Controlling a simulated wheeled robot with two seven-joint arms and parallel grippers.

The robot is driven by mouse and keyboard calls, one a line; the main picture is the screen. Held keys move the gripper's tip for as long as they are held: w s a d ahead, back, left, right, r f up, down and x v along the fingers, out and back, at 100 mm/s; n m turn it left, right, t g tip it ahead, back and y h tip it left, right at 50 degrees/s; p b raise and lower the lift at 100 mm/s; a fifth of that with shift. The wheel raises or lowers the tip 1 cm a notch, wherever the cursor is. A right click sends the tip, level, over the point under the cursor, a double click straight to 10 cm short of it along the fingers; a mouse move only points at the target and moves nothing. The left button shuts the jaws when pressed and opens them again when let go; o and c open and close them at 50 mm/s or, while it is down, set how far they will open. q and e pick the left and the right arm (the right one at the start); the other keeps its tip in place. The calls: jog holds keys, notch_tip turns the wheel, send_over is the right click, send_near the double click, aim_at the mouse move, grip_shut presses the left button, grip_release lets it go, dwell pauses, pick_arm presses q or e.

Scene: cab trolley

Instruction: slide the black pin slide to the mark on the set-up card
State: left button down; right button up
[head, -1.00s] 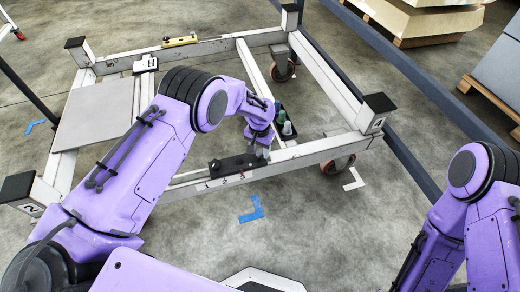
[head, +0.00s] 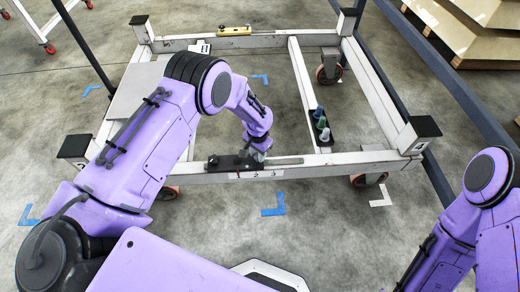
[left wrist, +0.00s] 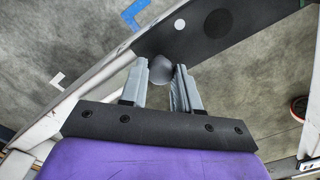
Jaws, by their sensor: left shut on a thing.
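The black pin slide (head: 228,163) is a dark flat plate lying on the front rail of the trolley frame. In the left wrist view the plate (left wrist: 212,34) shows a white dot and a darker round spot. My left gripper (head: 256,154) is at the slide's right part. In the left wrist view my left gripper's fingers (left wrist: 161,72) are closed around a grey rounded knob (left wrist: 163,68) by the plate's edge. The digits 1, 2, 3 (head: 256,174) are on the rail's front face. A small white card (head: 200,47) lies at the back left; its markings are too small to read.
The front rail (head: 335,162) runs on to the right of the slide. A dark holder with several bottles (head: 321,128) stands on the frame's right part. A yellow level (head: 234,31) sits on the back rail. Blue floor marks (head: 272,205) lie on clear floor in front.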

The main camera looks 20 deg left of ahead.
pick_arm(q)
jog(key=shift+a, duration=0.25)
jog(key=c, duration=0.8)
grip_release()
jog(key=shift+a, duration=0.15)
jog(key=shift+r, duration=0.4)
notch_tip(320, 180, up, 10)
jog(key=p, duration=0.1)
jog(key=shift+f, duration=0.1)
